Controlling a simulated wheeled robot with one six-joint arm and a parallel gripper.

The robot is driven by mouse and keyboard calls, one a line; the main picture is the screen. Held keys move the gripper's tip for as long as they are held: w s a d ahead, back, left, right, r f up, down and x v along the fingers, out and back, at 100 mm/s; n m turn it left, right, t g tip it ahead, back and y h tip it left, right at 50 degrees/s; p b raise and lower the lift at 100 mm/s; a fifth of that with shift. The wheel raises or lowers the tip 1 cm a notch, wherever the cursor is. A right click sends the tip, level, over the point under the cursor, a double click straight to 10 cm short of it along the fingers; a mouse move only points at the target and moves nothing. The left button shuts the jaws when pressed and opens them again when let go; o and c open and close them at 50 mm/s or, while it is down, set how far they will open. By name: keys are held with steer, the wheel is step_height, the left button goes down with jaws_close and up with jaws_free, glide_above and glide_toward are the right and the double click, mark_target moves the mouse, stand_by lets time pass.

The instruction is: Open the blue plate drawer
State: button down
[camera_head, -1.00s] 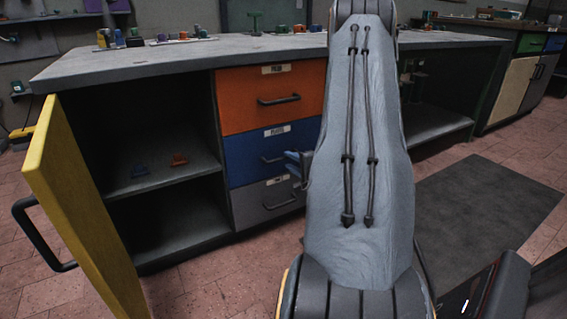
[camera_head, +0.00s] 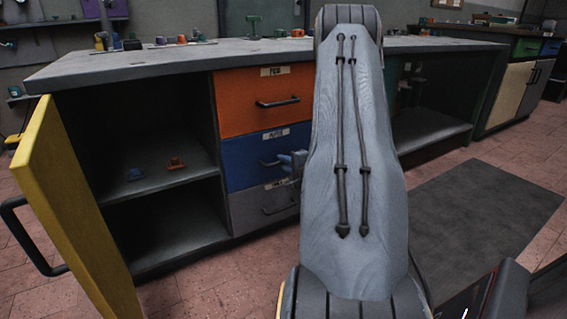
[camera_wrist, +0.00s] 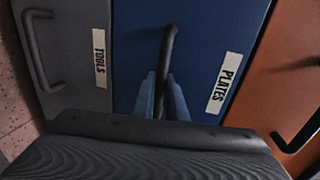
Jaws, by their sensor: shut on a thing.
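The blue drawer (camera_head: 240,166) is the middle one of a stack of three in the workbench. It bears a label reading "PLATES" (camera_wrist: 223,83) in the wrist view. Its dark bar handle (camera_wrist: 168,55) runs between my gripper's blue-grey fingers. My gripper (camera_wrist: 162,100) is shut on this handle; in the head view it shows beside my arm at the drawer front (camera_head: 293,163). The drawer front looks about flush with its neighbours. My arm hides part of the drawer's right side in the head view.
An orange drawer (camera_head: 240,100) is above and a grey drawer (camera_head: 245,210) labelled "TOOLS" below. At left, a yellow cabinet door (camera_head: 75,200) stands open towards me, with small blue and orange things on the shelf. A dark mat (camera_head: 480,220) lies at right.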

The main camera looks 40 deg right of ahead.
steer(key=f+p+v, duration=0.2)
steer(key=p+v, duration=0.7)
steer(key=v, duration=0.3)
steer(key=s+f+p+v, duration=0.1)
steer(key=f+p+v, duration=0.2)
steer(key=p+v, duration=0.6)
steer(key=shift+v, duration=1.9)
steer(key=c, duration=1.8)
jaws_free()
steer(key=p+v, duration=0.1)
steer(key=v, duration=0.6)
steer(key=shift+s+p, duration=0.3)
steer(key=shift+s, duration=0.1)
steer(key=shift+r, duration=0.1)
